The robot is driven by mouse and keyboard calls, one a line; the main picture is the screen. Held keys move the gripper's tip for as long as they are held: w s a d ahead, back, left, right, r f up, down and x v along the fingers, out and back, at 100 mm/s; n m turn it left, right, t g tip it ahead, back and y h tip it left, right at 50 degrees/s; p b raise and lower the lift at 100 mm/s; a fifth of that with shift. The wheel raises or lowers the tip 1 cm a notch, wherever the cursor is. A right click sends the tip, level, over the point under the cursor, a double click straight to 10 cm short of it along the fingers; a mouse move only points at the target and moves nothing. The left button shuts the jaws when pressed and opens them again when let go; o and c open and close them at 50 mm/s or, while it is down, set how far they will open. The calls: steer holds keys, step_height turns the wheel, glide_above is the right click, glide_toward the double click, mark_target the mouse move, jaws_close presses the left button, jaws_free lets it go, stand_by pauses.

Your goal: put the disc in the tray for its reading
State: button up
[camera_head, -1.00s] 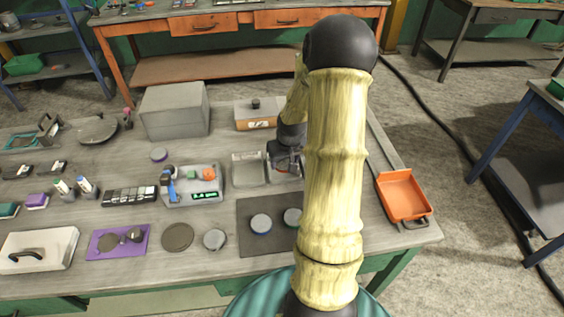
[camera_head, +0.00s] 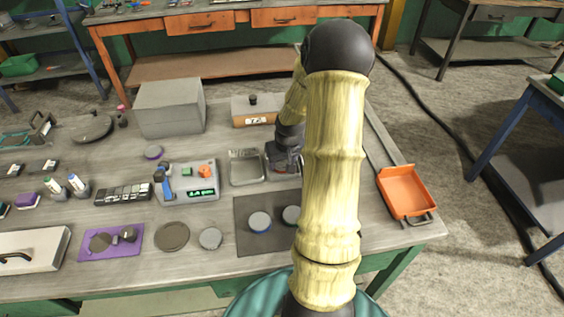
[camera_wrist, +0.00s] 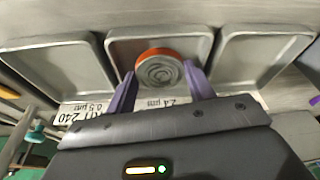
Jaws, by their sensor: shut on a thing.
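My gripper (camera_wrist: 160,88) is shut on a disc (camera_wrist: 159,71) with an orange rim and a ringed grey face. In the wrist view the disc is over the label-side part of the middle grey tray (camera_wrist: 204,45); I cannot tell whether it touches the tray floor. A left tray (camera_wrist: 50,62) and a right tray (camera_wrist: 262,60) flank it, both empty where visible. The middle label (camera_wrist: 172,103) shows "2.4 µm"; the left label (camera_wrist: 88,110) shows "240" and "6.5 µm". In the head view one tray (camera_head: 233,170) shows left of my gripper (camera_head: 283,168); my arm hides the others.
A gauge (camera_head: 175,188) with a green display, too small to read surely, stands left of the trays. Two discs (camera_head: 260,222) (camera_head: 291,215) lie on a dark mat (camera_head: 255,244).

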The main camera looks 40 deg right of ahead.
steer(key=shift+f, duration=0.1)
steer(key=o, duration=1.1)
steer(key=shift+c, duration=0.2)
steer(key=p+v, duration=0.1)
steer(key=v, duration=1.1)
steer(key=shift+w, duration=0.15)
steer(key=shift+a, duration=0.15)
